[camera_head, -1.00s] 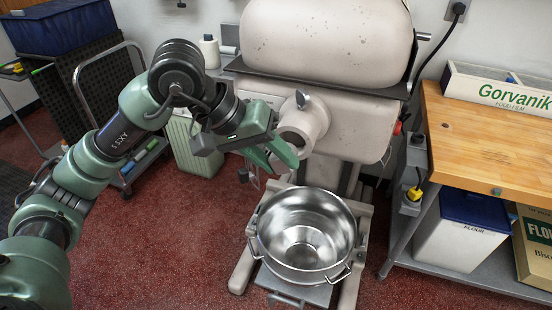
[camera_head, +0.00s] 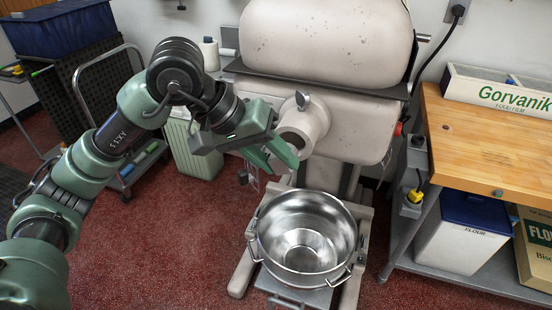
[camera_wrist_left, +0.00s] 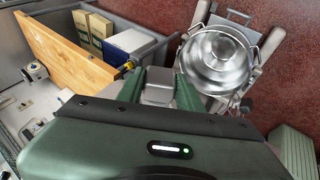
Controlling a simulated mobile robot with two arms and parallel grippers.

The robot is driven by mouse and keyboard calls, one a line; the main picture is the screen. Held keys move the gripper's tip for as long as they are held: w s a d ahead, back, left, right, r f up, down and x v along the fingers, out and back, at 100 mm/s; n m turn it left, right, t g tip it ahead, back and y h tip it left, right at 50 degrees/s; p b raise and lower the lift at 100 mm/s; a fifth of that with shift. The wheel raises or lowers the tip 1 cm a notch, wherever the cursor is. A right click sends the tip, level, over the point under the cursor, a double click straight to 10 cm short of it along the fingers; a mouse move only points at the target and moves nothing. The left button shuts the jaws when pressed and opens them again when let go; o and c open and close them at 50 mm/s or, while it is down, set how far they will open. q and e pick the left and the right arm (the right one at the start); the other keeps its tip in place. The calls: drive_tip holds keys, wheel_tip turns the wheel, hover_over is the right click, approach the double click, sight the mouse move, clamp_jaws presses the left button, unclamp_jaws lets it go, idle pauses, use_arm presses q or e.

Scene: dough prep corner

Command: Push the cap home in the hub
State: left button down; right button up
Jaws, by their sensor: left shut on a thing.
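The hub (camera_head: 304,121) is the beige round boss on the front of the mixer, with a dark thumb knob on top. Its open end faces front left. My left gripper (camera_head: 284,158) is right in front of that end, and its green fingers overlap the lower edge of it in the picture. In the left wrist view the fingers (camera_wrist_left: 158,90) are closed on a grey metal piece, which I take to be the cap (camera_wrist_left: 158,77). The head view does not show the cap clearly, and whether it touches the hub cannot be told. My right gripper is not in view.
A steel bowl (camera_head: 306,232) sits in the mixer's cradle below the hub. A wooden-topped bench (camera_head: 490,140) stands to the right, with a flour bin (camera_head: 462,235) beneath. A cart (camera_head: 110,100) stands behind my left arm. The red floor at front left is clear.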

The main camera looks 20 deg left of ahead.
use_arm(q)
drive_tip(key=shift+w+d+b, duration=0.1)
drive_tip(key=shift+w+b, duration=0.25)
drive_tip(key=shift+w, duration=1.7)
drive_tip(key=c, duration=0.9)
unclamp_jaws()
drive_tip(key=shift+o, duration=0.2)
drive_tip(key=shift+s, duration=0.1)
drive_tip(key=p+v, duration=0.2)
drive_tip(key=v, duration=0.6)
